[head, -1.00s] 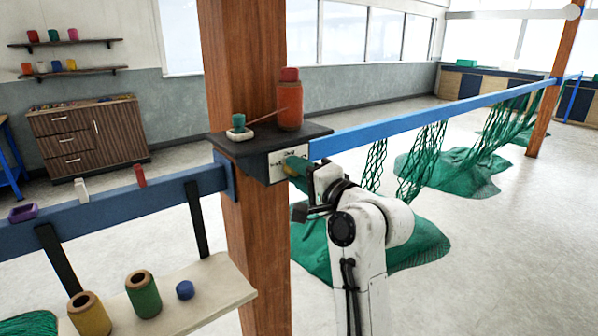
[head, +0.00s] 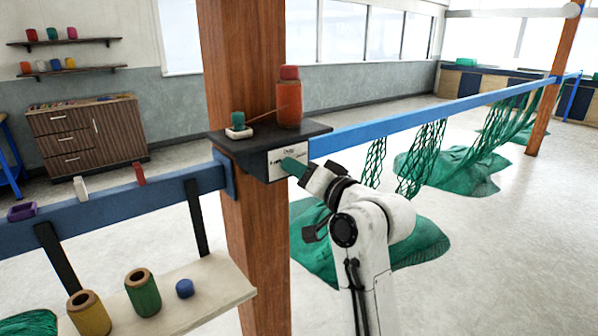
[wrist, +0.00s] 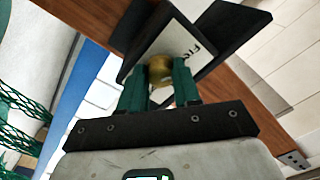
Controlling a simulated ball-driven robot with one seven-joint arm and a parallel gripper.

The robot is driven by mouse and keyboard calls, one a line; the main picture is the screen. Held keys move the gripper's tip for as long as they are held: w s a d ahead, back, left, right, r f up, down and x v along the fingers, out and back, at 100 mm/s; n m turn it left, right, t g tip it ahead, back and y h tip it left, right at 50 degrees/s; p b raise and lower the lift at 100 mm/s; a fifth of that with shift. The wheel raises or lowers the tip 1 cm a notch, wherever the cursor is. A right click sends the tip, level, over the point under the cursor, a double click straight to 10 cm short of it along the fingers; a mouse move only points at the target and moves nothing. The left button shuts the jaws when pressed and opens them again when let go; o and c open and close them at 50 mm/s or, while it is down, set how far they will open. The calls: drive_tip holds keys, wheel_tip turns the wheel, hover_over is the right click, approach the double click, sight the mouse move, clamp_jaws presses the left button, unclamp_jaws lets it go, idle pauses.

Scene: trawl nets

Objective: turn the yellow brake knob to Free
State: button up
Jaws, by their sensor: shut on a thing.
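The yellow brake knob (wrist: 160,72) shows in the wrist view as a rounded brass-yellow piece on a white label plate (wrist: 187,42). My gripper (wrist: 160,80) has its two green fingers on either side of the knob, shut on it. Part of a printed word shows on the plate to the right of the knob; I cannot read all of it. In the head view my gripper (head: 287,165) reaches the white plate (head: 291,153) under the small black shelf, and its fingers hide the knob. I cannot tell which mark the knob points to.
The black shelf (head: 262,142) on the wooden post (head: 246,60) holds an orange spool (head: 290,105) and a small green spool (head: 238,123). A blue rail (head: 430,113) with hanging green nets runs right. A lower board (head: 215,290) with spools stands left.

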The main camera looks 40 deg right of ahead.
idle(0.3)
drive_tip(key=o, duration=1)
drive_tip(key=shift+s, duration=0.1)
drive_tip(key=s+b, duration=0.1)
drive_tip(key=s, duration=0.4)
drive_tip(key=s+b, duration=0.1)
drive_tip(key=s, duration=0.4)
drive_tip(key=shift+s+d+f, duration=0.2)
drive_tip(key=shift+s, duration=0.1)
